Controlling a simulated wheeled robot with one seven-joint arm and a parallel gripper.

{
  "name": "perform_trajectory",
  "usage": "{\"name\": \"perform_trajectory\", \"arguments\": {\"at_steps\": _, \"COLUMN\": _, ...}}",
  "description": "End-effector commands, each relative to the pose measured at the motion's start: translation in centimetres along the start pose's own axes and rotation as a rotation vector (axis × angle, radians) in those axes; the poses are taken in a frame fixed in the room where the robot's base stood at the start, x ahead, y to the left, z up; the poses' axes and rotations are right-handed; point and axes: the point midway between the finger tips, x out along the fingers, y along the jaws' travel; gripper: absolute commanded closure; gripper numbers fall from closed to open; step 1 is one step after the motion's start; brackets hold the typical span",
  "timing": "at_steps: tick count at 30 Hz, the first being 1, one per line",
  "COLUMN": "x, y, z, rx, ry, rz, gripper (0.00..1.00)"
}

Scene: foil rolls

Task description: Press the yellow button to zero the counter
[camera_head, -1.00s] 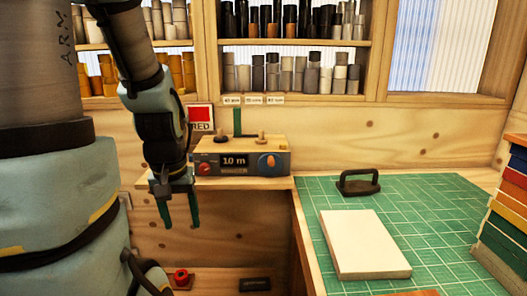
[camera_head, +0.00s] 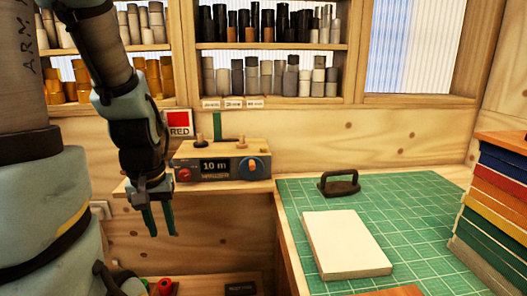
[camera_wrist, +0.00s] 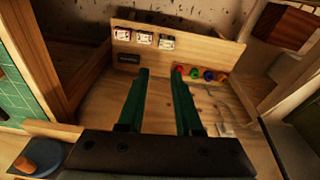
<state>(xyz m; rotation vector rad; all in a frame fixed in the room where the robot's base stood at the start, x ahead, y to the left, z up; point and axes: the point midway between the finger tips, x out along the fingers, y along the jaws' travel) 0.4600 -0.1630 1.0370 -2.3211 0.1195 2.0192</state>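The counter box (camera_head: 221,165) stands on a wooden shelf at the back. Its dark display (camera_head: 215,166) reads "10 m". A red button (camera_head: 184,174) is left of the display and a blue dial with an orange mark (camera_head: 253,168) is right of it. In the wrist view a row of small coloured buttons (camera_wrist: 202,74) shows red, green, blue and orange-red; I cannot make out a clearly yellow one. My gripper (camera_head: 161,235) hangs in front of and below the shelf. Its green fingers (camera_wrist: 160,73) point down, apart and empty, touching nothing visible.
A green cutting mat (camera_head: 420,205) holds a pale block (camera_head: 345,243) and a dark handled tool (camera_head: 339,184). Coloured slabs (camera_head: 490,200) are stacked at the right. Below the shelf is a red knob (camera_head: 165,286). Three small labelled pictures (camera_wrist: 144,38) line the wooden board.

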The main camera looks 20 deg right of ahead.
Motion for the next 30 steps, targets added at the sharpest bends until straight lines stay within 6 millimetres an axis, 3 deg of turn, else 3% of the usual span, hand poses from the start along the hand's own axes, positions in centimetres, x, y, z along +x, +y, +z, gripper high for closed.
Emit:
{"name": "perform_trajectory", "arguments": {"at_steps": 1, "x": 0.00, "y": 0.00, "z": 0.00, "rx": 0.000, "ry": 0.000, "rz": 0.000, "gripper": 0.73}}
{"name": "perform_trajectory", "arguments": {"at_steps": 9, "x": 0.00, "y": 0.00, "z": 0.00, "rx": 0.000, "ry": 0.000, "rz": 0.000, "gripper": 1.00}}
{"name": "perform_trajectory", "arguments": {"at_steps": 30, "x": 0.00, "y": 0.00, "z": 0.00, "rx": 0.000, "ry": 0.000, "rz": 0.000, "gripper": 1.00}}
